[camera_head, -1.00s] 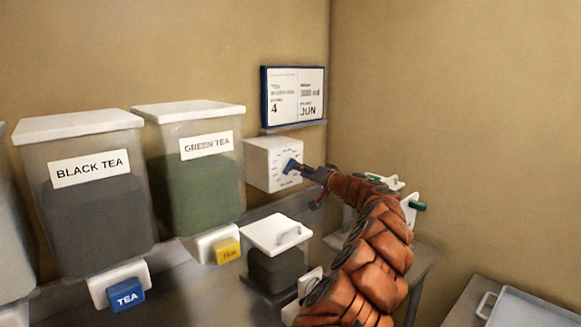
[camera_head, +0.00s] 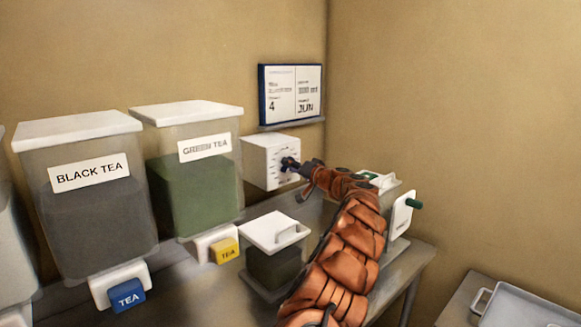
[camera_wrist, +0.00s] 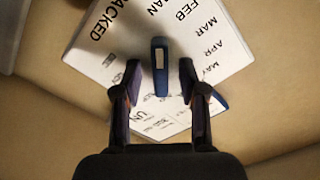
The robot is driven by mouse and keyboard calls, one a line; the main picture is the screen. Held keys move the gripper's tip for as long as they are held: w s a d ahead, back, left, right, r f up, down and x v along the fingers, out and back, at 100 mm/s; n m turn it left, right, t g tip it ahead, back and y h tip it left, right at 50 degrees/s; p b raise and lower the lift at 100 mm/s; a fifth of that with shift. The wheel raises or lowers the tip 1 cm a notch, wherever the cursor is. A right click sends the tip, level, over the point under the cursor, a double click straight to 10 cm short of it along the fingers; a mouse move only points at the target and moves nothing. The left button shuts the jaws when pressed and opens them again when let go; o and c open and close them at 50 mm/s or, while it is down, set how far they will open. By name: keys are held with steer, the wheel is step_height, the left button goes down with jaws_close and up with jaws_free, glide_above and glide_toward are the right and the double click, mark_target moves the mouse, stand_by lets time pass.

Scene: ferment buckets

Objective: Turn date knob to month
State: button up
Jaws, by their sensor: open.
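The date knob (camera_wrist: 160,68) is a blue bar with a pale mark, on a white dial box (camera_wrist: 215,45) lettered PACKED, FEB, MAR, APR and MAY. In the wrist view my gripper (camera_wrist: 160,76) is open, one finger on each side of the knob with gaps between. In the head view the white dial box (camera_head: 262,160) is on the back wall, and my gripper (camera_head: 292,165) is at its front face, mostly covering the knob. The blue-framed date board (camera_head: 291,95) above it reads 4 and JUN.
Black tea (camera_head: 90,205) and green tea (camera_head: 195,185) bins stand left on the counter. A small lidded bin (camera_head: 275,265) stands below the dial box, near my arm. Another container with a green handle (camera_head: 402,215) is behind my arm. A metal tray (camera_head: 520,308) lies lower right.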

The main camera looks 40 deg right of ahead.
jaws_close()
stand_by(0.5)
steer(key=shift+f+m+p, duration=0.1)
steer(key=shift+m+p, duration=3.3)
steer(key=shift+m, duration=8.9)
steer(key=shift+f, duration=0.1)
jaws_free()
